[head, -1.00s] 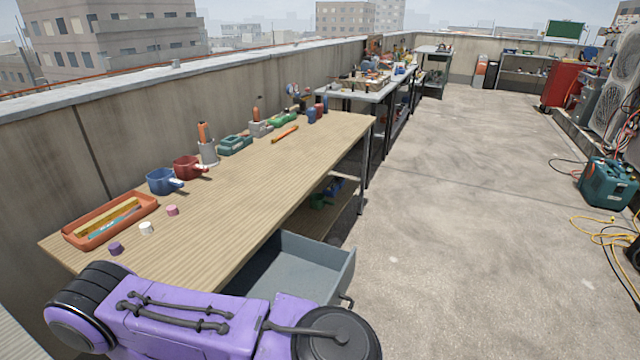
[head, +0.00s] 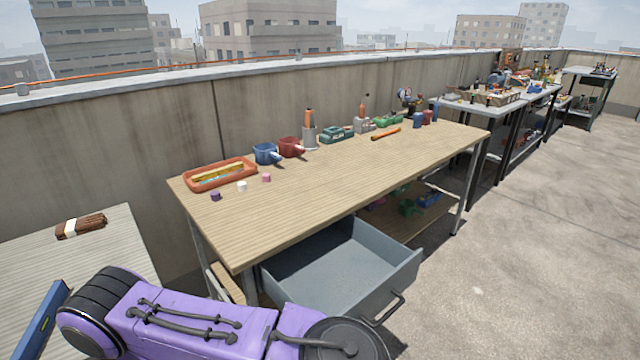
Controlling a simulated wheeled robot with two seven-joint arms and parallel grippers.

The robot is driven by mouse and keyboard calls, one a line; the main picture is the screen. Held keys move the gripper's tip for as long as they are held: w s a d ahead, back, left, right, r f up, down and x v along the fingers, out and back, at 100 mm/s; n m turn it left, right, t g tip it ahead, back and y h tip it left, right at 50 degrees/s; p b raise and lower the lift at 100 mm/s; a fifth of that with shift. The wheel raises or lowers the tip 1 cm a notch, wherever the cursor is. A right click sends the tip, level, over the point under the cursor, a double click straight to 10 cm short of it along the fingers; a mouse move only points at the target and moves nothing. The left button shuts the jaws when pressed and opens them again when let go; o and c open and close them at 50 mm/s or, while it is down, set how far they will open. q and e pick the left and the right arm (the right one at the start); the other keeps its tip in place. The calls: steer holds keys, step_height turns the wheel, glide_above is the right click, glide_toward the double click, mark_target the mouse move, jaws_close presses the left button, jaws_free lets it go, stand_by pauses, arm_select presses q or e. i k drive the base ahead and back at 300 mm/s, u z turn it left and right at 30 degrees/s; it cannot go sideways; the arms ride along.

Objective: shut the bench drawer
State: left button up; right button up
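The bench drawer (head: 388,274) is a grey-blue open box under the wooden bench (head: 330,196). It is pulled well out toward the front right, and its inside looks empty. Its dark bar handle (head: 386,309) is on the front face, low and to the right. My purple arm crosses the bottom of the view and covers part of the drawer's near lower side. Neither of my grippers shows in the head view.
On the bench stand an orange tray (head: 219,174), a blue mug (head: 266,153), a red mug (head: 291,147) and small tools along the back. Another table (head: 90,250) with a brown bundle (head: 81,226) is at left. Open concrete floor (head: 530,240) lies to the right.

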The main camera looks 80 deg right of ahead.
mark_target(349, 267)
steer(key=u, duration=0.2)
steer(key=i, duration=0.95)
steer(key=z, duration=4.05)
steer(key=i, duration=0.5)
steer(key=u, duration=0.05)
steer(key=k, duration=0.5)
steer(key=z, duration=1.1)
steer(key=i, duration=0.4)
steer(key=u, duration=1.2)
steer(key=i, duration=0.5)
steer(key=z, duration=0.05)
